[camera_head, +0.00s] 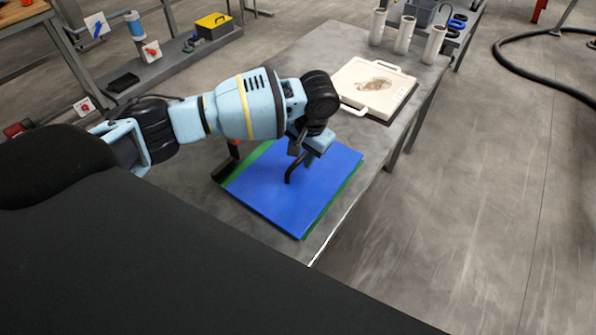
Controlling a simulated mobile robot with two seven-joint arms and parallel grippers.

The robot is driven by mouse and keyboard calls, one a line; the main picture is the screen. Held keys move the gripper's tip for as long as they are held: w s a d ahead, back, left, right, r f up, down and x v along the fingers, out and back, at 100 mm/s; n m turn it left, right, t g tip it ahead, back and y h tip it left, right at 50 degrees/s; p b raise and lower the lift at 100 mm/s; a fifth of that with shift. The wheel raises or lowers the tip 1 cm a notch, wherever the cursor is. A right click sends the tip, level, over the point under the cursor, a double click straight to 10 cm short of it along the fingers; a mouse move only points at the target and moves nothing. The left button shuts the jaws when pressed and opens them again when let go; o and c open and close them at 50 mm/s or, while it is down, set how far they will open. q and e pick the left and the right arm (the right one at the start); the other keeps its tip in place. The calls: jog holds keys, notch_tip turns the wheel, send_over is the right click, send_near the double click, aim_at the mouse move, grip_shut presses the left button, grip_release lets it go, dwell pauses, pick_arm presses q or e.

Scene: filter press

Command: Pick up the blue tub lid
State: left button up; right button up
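The blue tub lid (314,197) is a flat blue panel on the grey table, with green edges showing beneath it at the left and along its front corner. A dark bent piece (291,174) stands over its upper middle; I cannot tell if it is a handle on the lid or a gripper finger. My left gripper (303,158) points down above this spot, at the lid's upper part. Its fingertips are partly hidden by the wrist, so whether they are open or touching is unclear. My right gripper is out of view.
A cream plate (376,90) with a brown stain and handles lies farther back on the table (300,62). Several pale cylinders (404,35) stand at the far end. A black upright piece (226,162) stands at the lid's left edge. A black hose (540,78) lies on the floor at right.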

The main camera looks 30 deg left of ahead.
aim_at(295, 164)
pick_arm(q)
jog(key=f, duration=0.1)
jog(key=a+f, duration=0.1)
jog(key=f, duration=0.2)
jog(key=shift+s+a+f, duration=0.25)
jog(key=shift+f, duration=0.15)
jog(key=shift+c, duration=0.3)
grip_shut()
